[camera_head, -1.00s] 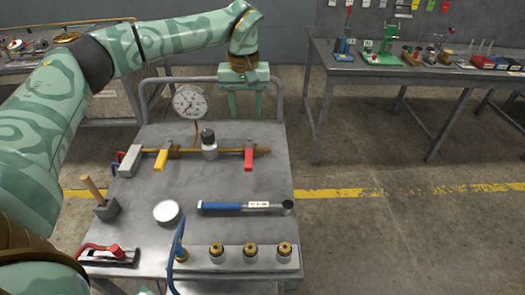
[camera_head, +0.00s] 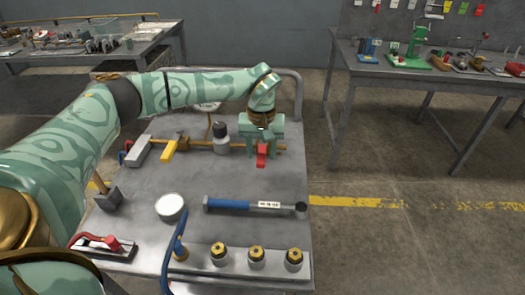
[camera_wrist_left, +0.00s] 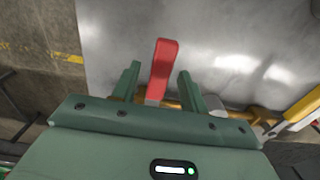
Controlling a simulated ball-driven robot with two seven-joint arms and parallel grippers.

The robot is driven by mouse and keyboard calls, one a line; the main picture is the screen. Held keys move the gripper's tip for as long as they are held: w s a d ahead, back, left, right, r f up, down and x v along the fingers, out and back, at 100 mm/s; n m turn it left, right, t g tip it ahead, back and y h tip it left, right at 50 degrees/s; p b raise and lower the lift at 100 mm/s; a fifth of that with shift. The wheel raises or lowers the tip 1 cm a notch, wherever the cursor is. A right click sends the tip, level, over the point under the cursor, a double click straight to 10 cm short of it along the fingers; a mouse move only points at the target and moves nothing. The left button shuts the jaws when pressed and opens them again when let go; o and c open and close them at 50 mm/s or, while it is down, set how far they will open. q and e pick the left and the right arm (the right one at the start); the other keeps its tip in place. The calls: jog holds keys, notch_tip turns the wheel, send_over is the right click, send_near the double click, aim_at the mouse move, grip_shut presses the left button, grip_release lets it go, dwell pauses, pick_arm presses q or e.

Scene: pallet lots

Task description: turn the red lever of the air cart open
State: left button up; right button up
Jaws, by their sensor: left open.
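The red lever (camera_head: 262,156) is on the brass pipe (camera_head: 195,146) at the right part of the air cart (camera_head: 240,180), pointing toward the front of the cart. My left gripper (camera_head: 262,150) is right at the lever. In the left wrist view the red lever (camera_wrist_left: 163,68) stands between the two spread green fingers (camera_wrist_left: 158,82), with a gap on each side. The left gripper is open, not closed on it. The lever's base is partly hidden by the gripper. My right gripper is not in view.
A yellow lever (camera_head: 172,148) and a black-capped fitting (camera_head: 221,138) sit further left on the pipe. A blue-handled tool (camera_head: 235,204), a round white-faced disc (camera_head: 170,207) and a rack of brass-topped fittings (camera_head: 238,262) lie nearer. Benches stand behind, left and right.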

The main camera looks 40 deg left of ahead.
pick_arm(q)
grip_shut()
